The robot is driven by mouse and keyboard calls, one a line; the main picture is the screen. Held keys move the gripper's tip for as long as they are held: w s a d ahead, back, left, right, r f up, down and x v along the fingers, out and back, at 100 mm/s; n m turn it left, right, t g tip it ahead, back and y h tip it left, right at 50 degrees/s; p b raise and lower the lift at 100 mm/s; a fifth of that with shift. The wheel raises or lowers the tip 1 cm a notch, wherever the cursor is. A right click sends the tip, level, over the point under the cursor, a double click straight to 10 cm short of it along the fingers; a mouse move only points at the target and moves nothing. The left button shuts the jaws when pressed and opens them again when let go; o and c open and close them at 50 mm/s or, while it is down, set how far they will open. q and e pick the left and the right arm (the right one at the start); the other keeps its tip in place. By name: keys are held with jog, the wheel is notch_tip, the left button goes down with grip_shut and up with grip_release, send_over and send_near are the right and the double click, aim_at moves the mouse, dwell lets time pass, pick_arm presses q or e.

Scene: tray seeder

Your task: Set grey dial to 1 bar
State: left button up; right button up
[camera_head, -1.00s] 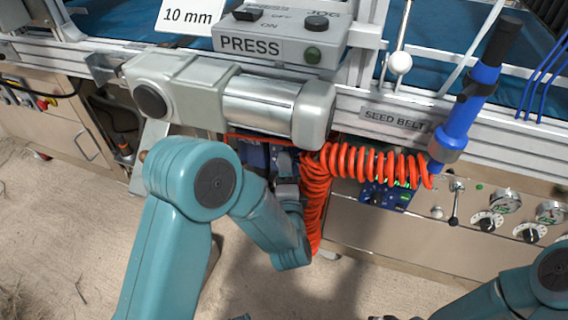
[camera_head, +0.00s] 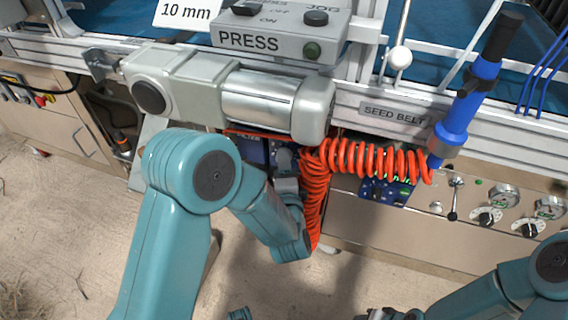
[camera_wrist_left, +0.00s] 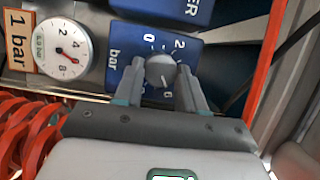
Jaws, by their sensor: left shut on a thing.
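The grey dial (camera_wrist_left: 161,71) sits on a blue panel (camera_wrist_left: 123,62) marked "bar", in the left wrist view. Scale numbers 0, 2 and 6 show around it; I cannot read its setting surely. My left gripper (camera_wrist_left: 160,78) is shut on the dial, one finger on each side. A round white gauge (camera_wrist_left: 63,48) with a red needle is left of the panel, beside a "1 bar" sign (camera_wrist_left: 18,40). My right gripper's dark part (camera_head: 382,314) shows at the bottom edge.
The coiled orange hose (camera_head: 370,160) hangs close to my left gripper. The press cylinder (camera_head: 262,103) is above it. A front panel with gauges and black knobs (camera_head: 487,217) is to the right. The floor (camera_head: 60,210) at left is mostly clear.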

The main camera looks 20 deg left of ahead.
notch_tip(320, 180, up, 4)
jog(key=s+p, duration=0.2)
jog(key=p, duration=0.1)
pick_arm(q)
jog(key=n+h+b, duration=0.2)
jog(key=n+h, duration=0.2)
jog(key=n, duration=0.3)
jog(key=a+n+g+h+b, duration=0.1)
jog(key=n+h+b, duration=0.1)
jog(key=n+h, duration=0.2)
jog(key=n+h+b, duration=0.2)
jog(key=n+h, duration=0.2)
jog(key=n, duration=0.6)
jog(key=shift+a+r+g, duration=0.3)
jog(key=shift+a+g, duration=0.1)
pick_arm(e)
jog(key=w+f+t, duration=0.1)
jog(key=w+f, duration=0.3)
jog(key=f, duration=0.3)
jog(key=shift+w+d, duration=0.2)
jog(key=shift+d, duration=0.05)
pick_arm(q)
jog(key=shift+n, duration=0.3)
pick_arm(e)
jog(key=shift+f, duration=0.1)
